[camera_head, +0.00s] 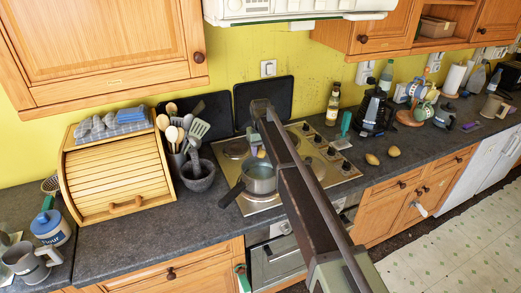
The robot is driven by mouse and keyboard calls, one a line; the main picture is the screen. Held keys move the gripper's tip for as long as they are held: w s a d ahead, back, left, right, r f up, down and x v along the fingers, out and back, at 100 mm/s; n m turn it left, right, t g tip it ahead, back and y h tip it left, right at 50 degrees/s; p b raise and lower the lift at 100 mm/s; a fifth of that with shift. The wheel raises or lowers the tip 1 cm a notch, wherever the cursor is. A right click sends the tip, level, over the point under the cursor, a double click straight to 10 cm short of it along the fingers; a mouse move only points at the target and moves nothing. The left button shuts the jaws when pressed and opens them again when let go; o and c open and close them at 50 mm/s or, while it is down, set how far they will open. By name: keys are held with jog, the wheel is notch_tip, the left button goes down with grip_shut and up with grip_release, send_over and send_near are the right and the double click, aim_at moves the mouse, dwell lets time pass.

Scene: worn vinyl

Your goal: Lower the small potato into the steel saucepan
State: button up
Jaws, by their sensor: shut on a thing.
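The steel saucepan (262,184) stands on the hob at its left front, its dark handle pointing to the lower left. My arm reaches over the hob from the lower right, and my gripper (257,150) points down above the saucepan's far rim. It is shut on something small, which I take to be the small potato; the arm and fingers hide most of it. Two brown potatoes lie on the worktop right of the hob, one nearer (372,159) and one farther (393,151). Part of the saucepan's inside is hidden by my arm.
A stone mortar (198,177) and a crock of wooden utensils stand close left of the saucepan. A wooden bread bin (115,175) is farther left. Dark boards (264,101) lean on the wall behind. A black kettle (372,112) and a bottle (333,106) stand at right.

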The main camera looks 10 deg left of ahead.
dwell(0.5)
jog(key=b, duration=0.8)
send_near(261, 173)
jog(key=shift+s+d+f, duration=0.1)
jog(key=shift+s+f, duration=0.1)
jog(key=shift+s, duration=0.6)
jog(key=shift+s+d+f, duration=0.15)
jog(key=shift+s, duration=0.6)
jog(key=shift+s+d+f, duration=0.1)
jog(key=shift+s+f, duration=0.1)
jog(key=shift+s, duration=0.6)
jog(key=shift+f+b, duration=2.5)
jog(key=shift+b, duration=0.05)
jog(key=o, duration=1)
jog(key=shift+o, duration=0.2)
jog(key=shift+r, duration=0.1)
notch_tip(261, 173, up, 11)
jog(key=p, duration=1.1)
